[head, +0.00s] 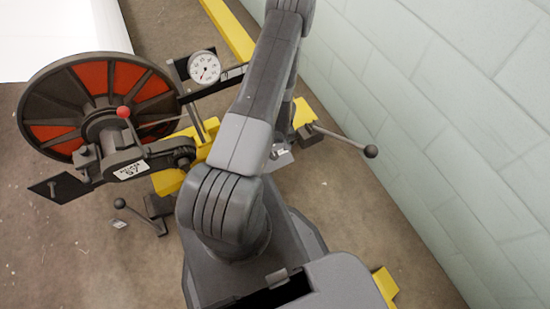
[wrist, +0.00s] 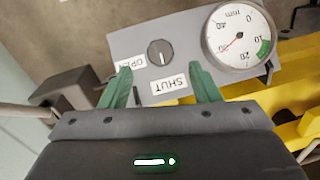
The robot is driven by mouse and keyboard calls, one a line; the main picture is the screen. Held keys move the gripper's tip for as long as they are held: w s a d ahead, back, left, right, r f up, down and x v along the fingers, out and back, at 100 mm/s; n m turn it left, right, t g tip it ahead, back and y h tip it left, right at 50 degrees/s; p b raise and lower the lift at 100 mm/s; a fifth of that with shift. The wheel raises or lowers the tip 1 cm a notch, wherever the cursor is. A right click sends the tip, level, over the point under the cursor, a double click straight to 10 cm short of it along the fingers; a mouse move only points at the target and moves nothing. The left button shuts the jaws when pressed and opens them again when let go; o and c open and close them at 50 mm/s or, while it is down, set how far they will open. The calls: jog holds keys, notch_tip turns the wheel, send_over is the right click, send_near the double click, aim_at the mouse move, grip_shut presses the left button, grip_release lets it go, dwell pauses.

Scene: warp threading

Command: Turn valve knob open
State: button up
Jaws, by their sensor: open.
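In the wrist view a dark round valve knob (wrist: 160,53) sits on a grey panel (wrist: 185,32). Its white mark points down in the picture, toward the upside-down SHUT label (wrist: 169,85). The OPEN label (wrist: 126,64) is to the knob's lower left. My gripper (wrist: 162,80) is open, its two green fingers apart on either side of the SHUT label. The fingertips show just below the knob in the picture, with nothing between them; contact with the panel cannot be told. In the head view I cannot make out the gripper or the knob.
A large red-and-black reel (head: 60,95), a red-knobbed lever (head: 123,112) and yellow frame parts stand left of my arm. A ball-ended lever (head: 345,140) and block wall (head: 450,95) are right.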

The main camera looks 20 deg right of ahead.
aim_at(275, 156)
jog(key=shift+a+f+b, duration=0.2)
jog(key=shift+f+b, duration=1.1)
jog(key=shift+f, duration=0.5)
jog(key=shift+a+f+b, duration=0.2)
jog(key=shift+f+b, duration=1.1)
jog(key=shift+f, duration=0.45)
jog(key=c, duration=1)
